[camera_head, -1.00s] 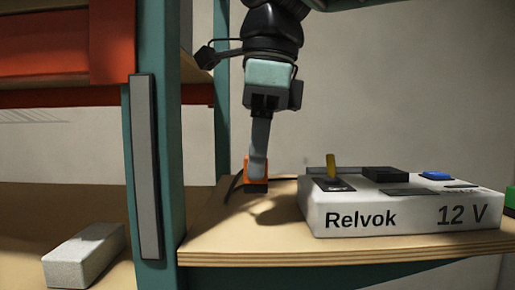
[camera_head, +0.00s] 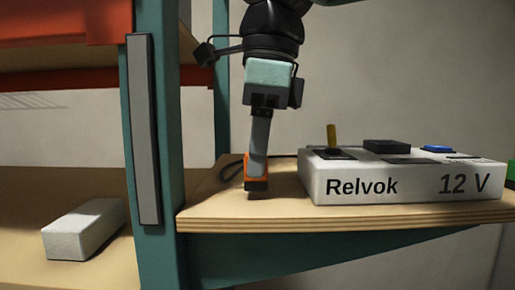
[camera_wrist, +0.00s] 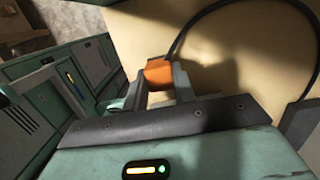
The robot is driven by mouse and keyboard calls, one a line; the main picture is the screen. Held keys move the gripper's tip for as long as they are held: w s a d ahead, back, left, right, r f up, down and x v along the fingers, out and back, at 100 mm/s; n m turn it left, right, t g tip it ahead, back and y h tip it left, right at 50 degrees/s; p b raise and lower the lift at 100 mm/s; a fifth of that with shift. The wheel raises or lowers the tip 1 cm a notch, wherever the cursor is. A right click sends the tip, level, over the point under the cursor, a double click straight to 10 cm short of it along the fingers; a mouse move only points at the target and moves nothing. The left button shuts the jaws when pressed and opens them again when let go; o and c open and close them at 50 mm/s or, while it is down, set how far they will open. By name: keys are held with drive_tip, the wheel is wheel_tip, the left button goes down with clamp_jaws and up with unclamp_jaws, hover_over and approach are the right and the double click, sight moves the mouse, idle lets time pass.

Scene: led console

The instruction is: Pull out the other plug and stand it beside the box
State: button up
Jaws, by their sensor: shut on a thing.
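My gripper (camera_head: 257,155) points down, shut on an orange plug (camera_head: 250,184) with a dark lower end. The plug is upright or nearly so, left of the white box (camera_head: 415,185) marked "Relvok" and "12 V", with a gap between them. Its lower end is at or very close to the wooden board; I cannot tell whether it touches. A black cable (camera_head: 232,168) curves behind the plug towards the box. In the wrist view the orange plug (camera_wrist: 159,73) sits between the fingers, and the cable (camera_wrist: 180,38) loops beyond it.
The box top carries a yellow lever (camera_head: 331,136), a black block (camera_head: 386,146) and a blue button (camera_head: 437,149). A teal post with a grey strip (camera_head: 145,130) stands left of the board (camera_head: 330,215). A pale block (camera_head: 84,230) lies further left. A green thing (camera_head: 511,170) shows at the right edge.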

drive_tip(key=shift+f+b, duration=0.35)
drive_tip(key=shift+f, duration=0.25)
idle(0.5)
drive_tip(key=o, duration=1.1)
drive_tip(key=shift+c, duration=0.2)
wheel_tip(320, 180, up, 17)
drive_tip(key=d+p, duration=0.2)
drive_tip(key=p, duration=0.2)
drive_tip(key=shift+r, duration=0.2)
